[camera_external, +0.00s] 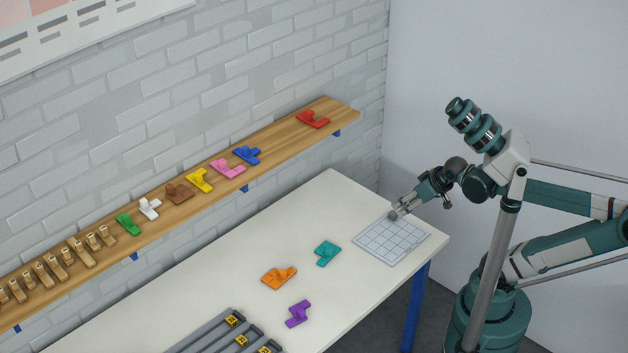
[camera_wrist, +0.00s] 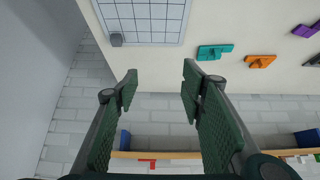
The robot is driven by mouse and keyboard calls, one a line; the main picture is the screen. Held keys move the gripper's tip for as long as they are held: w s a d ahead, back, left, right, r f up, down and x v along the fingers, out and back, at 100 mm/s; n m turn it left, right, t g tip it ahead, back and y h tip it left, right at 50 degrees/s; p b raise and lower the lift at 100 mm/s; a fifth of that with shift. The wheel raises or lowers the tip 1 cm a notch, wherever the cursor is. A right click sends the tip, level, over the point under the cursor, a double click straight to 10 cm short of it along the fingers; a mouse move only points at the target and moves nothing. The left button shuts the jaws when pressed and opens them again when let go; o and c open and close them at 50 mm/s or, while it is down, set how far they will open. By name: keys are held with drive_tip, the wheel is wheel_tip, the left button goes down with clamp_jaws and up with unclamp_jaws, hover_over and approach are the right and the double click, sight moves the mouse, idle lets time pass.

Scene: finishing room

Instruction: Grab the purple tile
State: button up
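The purple tile (camera_external: 298,313) lies flat on the white table (camera_external: 180,310), near its front edge. In the wrist view the purple tile (camera_wrist: 306,30) is at the top right, partly cut off by the frame edge. My gripper (camera_external: 397,213) is at the right end of the table, above the far-left side of the grid board, well away from the purple tile. In the wrist view my gripper (camera_wrist: 158,85) has its two green fingers wide apart with nothing between them.
A teal tile (camera_external: 327,252) and an orange tile (camera_external: 279,277) lie on the table beyond the purple one. A white grid board (camera_external: 392,241) lies at the right end. Grey rails (camera_external: 205,335) lie at the front. A wooden shelf (camera_external: 290,128) with several coloured tiles runs along the wall.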

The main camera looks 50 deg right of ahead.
drive_tip(key=shift+c, duration=0.2)
drive_tip(key=c, duration=0.3)
drive_tip(key=shift+w+a, duration=0.1)
idle(0.3)
